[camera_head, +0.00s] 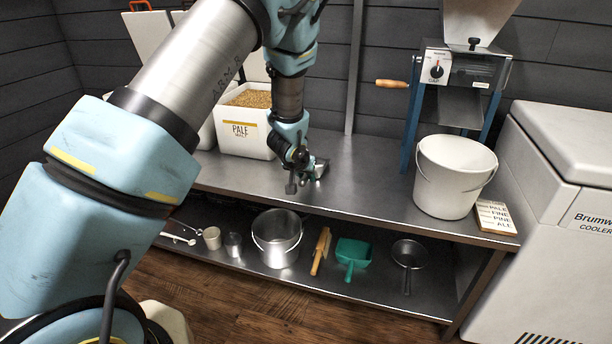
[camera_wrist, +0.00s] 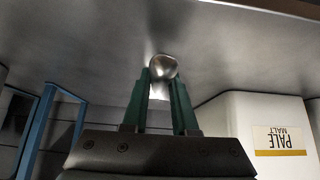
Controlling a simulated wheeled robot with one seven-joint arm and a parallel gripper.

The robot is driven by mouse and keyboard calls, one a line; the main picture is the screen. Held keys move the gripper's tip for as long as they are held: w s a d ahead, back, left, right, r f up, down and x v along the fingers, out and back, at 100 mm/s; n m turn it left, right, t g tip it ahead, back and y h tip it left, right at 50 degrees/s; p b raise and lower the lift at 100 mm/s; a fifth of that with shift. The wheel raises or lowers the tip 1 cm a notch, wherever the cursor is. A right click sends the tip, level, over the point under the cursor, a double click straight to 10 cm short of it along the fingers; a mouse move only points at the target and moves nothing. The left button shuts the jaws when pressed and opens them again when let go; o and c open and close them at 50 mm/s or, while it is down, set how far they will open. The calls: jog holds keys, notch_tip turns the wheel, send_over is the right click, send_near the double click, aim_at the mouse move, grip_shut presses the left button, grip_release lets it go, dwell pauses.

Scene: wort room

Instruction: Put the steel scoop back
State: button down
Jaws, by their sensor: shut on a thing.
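The steel scoop (camera_wrist: 163,67) is between the green fingertips of my gripper (camera_wrist: 160,84) in the wrist view, with a rounded shiny metal part showing beyond the tips. My gripper is shut on it. In the head view my gripper (camera_head: 299,172) is low over the steel bench top, right of the white PALE malt bin, and the scoop (camera_head: 319,168) shows as a small shiny shape beside it. Whether the scoop touches the bench is hard to tell. The white bin (camera_head: 239,143) is open and filled with grain; its label also shows upside down in the wrist view (camera_wrist: 279,140).
The steel bench (camera_head: 365,185) is clear between the bin and the white bucket (camera_head: 450,180). A mill on blue legs (camera_head: 410,115) stands behind the bucket. The lower shelf holds a steel pail (camera_head: 277,240), a brush (camera_head: 321,250), a green scoop (camera_head: 352,253) and a strainer (camera_head: 408,254).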

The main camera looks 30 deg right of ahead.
jog(key=c, duration=0.6)
grip_release()
jog(key=v, duration=1.1)
jog(key=w+a+r+n+y, duration=0.1)
jog(key=a+r+n+y, duration=0.1)
jog(key=a, duration=0.7)
jog(key=w+a+r+n+y, duration=0.1)
jog(key=a+r+n, duration=0.1)
jog(key=a, duration=0.7)
jog(key=s+a+r+n+g+y, duration=0.1)
jog(key=s+a+r+n+g, duration=0.1)
jog(key=s+a, duration=0.5)
jog(key=s+a+r+n+g+y, duration=0.15)
jog(key=s+a, duration=0.25)
jog(key=a, duration=0.6)
jog(key=shift+g+h, duration=0.25)
jog(key=r+p, duration=1.6)
jog(key=shift+s+a+r+p, duration=0.1)
jog(key=shift+s+a+p, duration=0.1)
jog(key=shift+p, duration=0.15)
